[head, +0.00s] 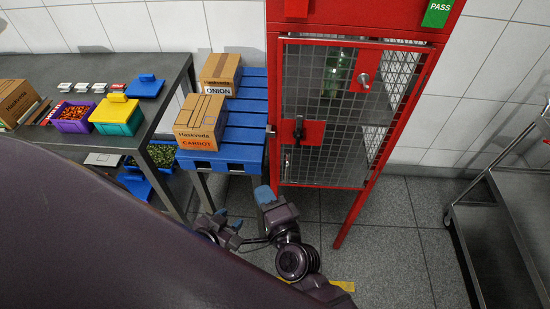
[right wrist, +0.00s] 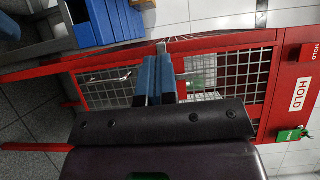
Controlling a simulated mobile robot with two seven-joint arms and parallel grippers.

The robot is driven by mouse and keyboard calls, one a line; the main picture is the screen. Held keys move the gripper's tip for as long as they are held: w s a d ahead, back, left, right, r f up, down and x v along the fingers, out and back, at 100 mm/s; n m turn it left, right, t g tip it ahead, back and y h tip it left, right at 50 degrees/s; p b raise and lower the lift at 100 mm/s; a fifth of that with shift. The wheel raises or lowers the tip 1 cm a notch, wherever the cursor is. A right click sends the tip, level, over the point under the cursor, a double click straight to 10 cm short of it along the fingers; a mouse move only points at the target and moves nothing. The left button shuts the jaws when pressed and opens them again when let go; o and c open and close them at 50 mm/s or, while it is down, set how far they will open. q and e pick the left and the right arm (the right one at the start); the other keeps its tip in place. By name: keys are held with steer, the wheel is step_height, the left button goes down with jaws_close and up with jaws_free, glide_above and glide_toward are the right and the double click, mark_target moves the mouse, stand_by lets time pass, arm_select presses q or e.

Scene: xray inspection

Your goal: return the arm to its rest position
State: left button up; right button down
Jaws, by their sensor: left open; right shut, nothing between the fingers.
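My right gripper (head: 265,195) has blue fingertips and is in front of the lower left corner of the red mesh cage (head: 303,182). In the right wrist view its two blue fingers (right wrist: 154,80) are together with nothing between them, and the cage's red frame and mesh (right wrist: 245,70) lie beyond. My left gripper (head: 229,218) is lower and a little to the left, open and empty. It is apart from the pallet and the cage. Much of my left arm is hidden behind a large dark part of me.
A blue pallet (head: 252,107) holds an onion box (head: 219,75) and a carrot box (head: 199,122). A steel table (head: 60,68) with coloured containers stands left. A green item (head: 337,70) is inside the cage. A steel cart (head: 505,245) stands right. Grey floor (head: 400,235) between cage and cart is clear.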

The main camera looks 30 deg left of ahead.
steer(key=w+d+f+n+t+h, duration=0.1)
steer(key=w+d+n+h, duration=0.25)
steer(key=d, duration=0.75)
steer(key=w+d+f+n+t+h, duration=0.25)
steer(key=d+n, duration=0.25)
steer(key=d, duration=0.5)
steer(key=s+d+f+h, duration=0.2)
steer(key=s+d+h, duration=0.1)
steer(key=d, duration=0.5)
steer(key=s+d+f+g+h, duration=0.1)
steer(key=s+d+f+h, duration=0.1)
steer(key=d, duration=0.7)
steer(key=s+d+f+g+h, duration=0.1)
steer(key=s+d+f+h, duration=0.2)
steer(key=s+d, duration=0.3)
steer(key=d, duration=0.3)
steer(key=shift+d+f+h, duration=0.25)
steer(key=shift+h, duration=0.05)
